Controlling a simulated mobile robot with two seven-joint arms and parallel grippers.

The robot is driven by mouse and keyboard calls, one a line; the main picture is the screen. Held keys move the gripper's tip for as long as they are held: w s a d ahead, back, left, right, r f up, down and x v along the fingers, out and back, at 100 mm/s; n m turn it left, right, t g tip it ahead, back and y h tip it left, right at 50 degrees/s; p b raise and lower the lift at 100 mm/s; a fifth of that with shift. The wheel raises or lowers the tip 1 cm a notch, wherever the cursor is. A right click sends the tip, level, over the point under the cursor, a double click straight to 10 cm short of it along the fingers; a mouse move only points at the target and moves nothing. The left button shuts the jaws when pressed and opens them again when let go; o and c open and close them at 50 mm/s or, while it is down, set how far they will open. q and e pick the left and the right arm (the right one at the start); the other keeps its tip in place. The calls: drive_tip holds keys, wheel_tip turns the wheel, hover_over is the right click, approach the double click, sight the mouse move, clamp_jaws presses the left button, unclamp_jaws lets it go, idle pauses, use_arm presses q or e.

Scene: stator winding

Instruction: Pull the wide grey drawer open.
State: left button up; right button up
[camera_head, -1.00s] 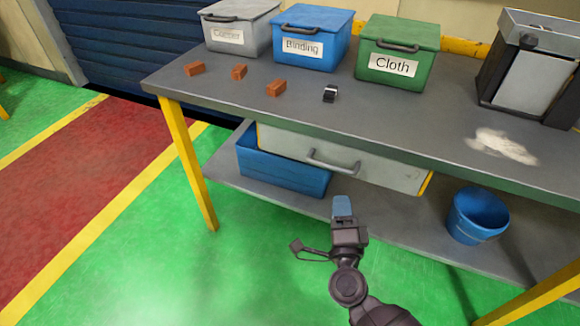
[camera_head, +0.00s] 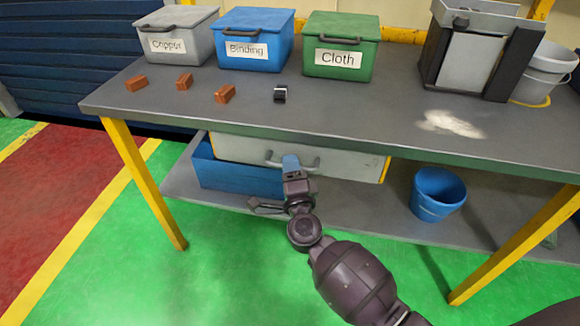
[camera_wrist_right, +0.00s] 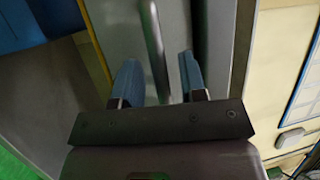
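The wide grey drawer (camera_head: 345,163) hangs under the grey tabletop and looks closed. Its dark bar handle (camera_head: 312,164) is on the front, partly hidden by my right gripper in the head view. My right gripper (camera_head: 291,163) reaches up to the handle from below. In the right wrist view, the blue fingers of my right gripper (camera_wrist_right: 158,82) stand apart, and the handle bar (camera_wrist_right: 156,45) runs into the gap between them. I cannot tell whether the fingers touch it. My left gripper is not in view.
The workbench top (camera_head: 350,120) is just above the drawer. A blue crate (camera_head: 235,178) sits on the lower shelf at left, and a blue bucket (camera_head: 438,193) at right. A yellow leg (camera_head: 145,185) stands at left. Green floor in front is clear.

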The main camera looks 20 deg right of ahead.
drive_tip(key=shift+w+r, duration=0.1)
drive_tip(key=shift+w, duration=0.1)
clamp_jaws()
idle(0.3)
